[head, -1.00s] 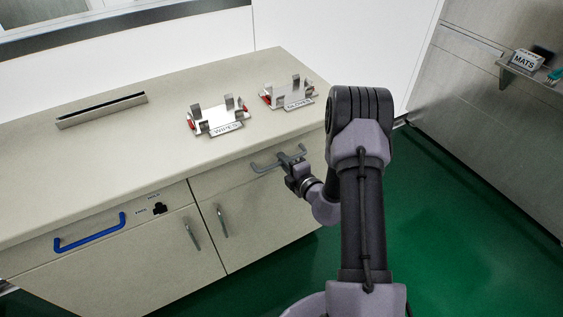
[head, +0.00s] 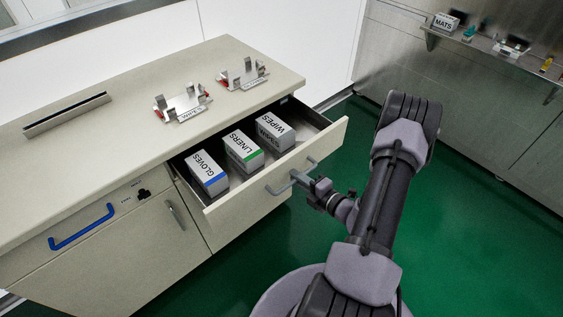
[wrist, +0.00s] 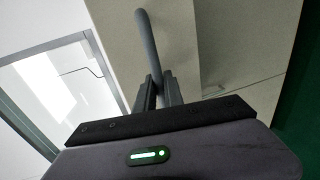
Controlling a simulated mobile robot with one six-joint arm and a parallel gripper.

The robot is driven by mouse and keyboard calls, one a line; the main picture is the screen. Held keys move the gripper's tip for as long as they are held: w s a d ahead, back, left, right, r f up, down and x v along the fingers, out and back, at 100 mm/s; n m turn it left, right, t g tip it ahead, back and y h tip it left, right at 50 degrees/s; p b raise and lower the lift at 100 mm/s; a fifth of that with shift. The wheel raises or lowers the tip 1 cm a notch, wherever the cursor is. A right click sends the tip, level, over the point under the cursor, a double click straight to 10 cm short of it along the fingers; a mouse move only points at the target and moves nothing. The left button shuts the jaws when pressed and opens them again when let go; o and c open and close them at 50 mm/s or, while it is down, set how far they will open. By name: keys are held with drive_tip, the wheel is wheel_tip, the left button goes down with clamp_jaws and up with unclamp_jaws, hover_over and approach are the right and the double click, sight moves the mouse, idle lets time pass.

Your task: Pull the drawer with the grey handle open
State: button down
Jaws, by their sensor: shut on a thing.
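The drawer (head: 250,208) with the grey handle (head: 281,189) stands well out from the counter in the head view. Inside it lie boxes labelled GLOVES (head: 208,174), LINERS (head: 243,150) and WIPES (head: 274,132). My gripper (head: 304,181) is at the drawer front, shut on the grey handle. In the wrist view the grey handle (wrist: 147,42) runs down between the two fingers of my gripper (wrist: 158,88). The fingertips are small and partly hidden in the head view.
A second drawer with a blue handle (head: 82,227) is shut at the left. Two metal holders (head: 183,103) (head: 242,74) and a slotted rail (head: 67,114) are on the countertop (head: 110,150). Green floor (head: 470,220) is clear at the right. A wall shelf (head: 490,62) holds a MATS box (head: 445,22).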

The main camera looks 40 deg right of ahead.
drive_tip(key=f+p+v, duration=0.1)
drive_tip(key=f+v, duration=0.1)
drive_tip(key=v, duration=0.7)
drive_tip(key=shift+s, duration=0.3)
drive_tip(key=shift+d+r, duration=0.1)
drive_tip(key=c, duration=1.5)
unclamp_jaws()
drive_tip(key=shift+o, duration=0.2)
drive_tip(key=p+v, duration=0.4)
drive_tip(key=v, duration=1.3)
drive_tip(key=shift+s, duration=0.2)
